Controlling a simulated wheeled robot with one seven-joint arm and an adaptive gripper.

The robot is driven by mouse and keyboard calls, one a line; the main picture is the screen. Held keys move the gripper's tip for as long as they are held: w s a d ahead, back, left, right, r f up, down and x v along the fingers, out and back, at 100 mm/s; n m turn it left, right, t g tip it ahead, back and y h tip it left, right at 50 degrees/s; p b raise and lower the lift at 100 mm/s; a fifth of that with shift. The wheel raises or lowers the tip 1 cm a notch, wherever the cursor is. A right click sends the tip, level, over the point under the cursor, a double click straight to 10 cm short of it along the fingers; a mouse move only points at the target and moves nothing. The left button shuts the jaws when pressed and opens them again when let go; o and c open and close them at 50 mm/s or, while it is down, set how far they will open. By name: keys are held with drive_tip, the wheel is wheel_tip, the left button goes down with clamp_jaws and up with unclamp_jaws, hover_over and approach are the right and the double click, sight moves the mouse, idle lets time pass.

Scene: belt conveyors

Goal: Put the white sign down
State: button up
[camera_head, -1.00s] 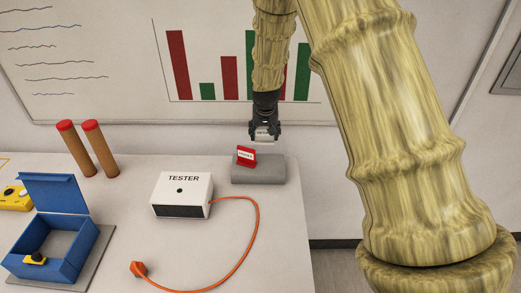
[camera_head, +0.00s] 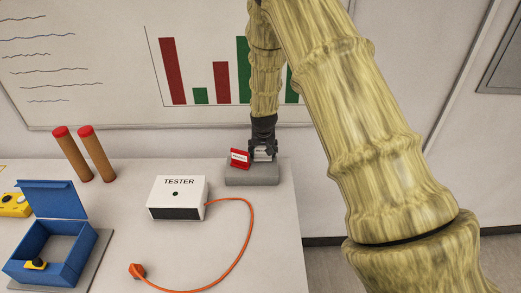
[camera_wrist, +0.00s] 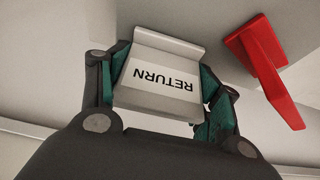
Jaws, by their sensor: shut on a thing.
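The white sign (camera_wrist: 160,80), lettered RETURN, is held between the green-padded fingers of my gripper (camera_wrist: 160,90); its text appears upside down in the wrist view. In the head view my gripper (camera_head: 263,142) is at the back of the table, and a small part of the white sign (camera_head: 263,154) shows below it. The sign is at the grey block (camera_head: 252,178), beside the red sign (camera_head: 240,159). I cannot tell whether the white sign touches the block. The red sign also shows close to the right of my gripper in the wrist view (camera_wrist: 264,70).
A white TESTER box (camera_head: 177,198) with an orange cable (camera_head: 248,240) stands in front of the block. An open blue box (camera_head: 50,252) and two red-capped brown cylinders (camera_head: 86,155) are to the left. A whiteboard (camera_head: 100,60) is behind the table.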

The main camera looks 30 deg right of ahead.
drive_tip(key=shift+s+r, duration=0.1)
drive_tip(key=shift+d+f, duration=0.1)
drive_tip(key=shift+f, duration=0.2)
drive_tip(key=o, duration=0.9)
drive_tip(key=shift+o, duration=0.2)
drive_tip(key=shift+r, duration=0.15)
drive_tip(key=shift+r, duration=0.15)
drive_tip(key=b+v, duration=0.3)
drive_tip(key=v, duration=0.9)
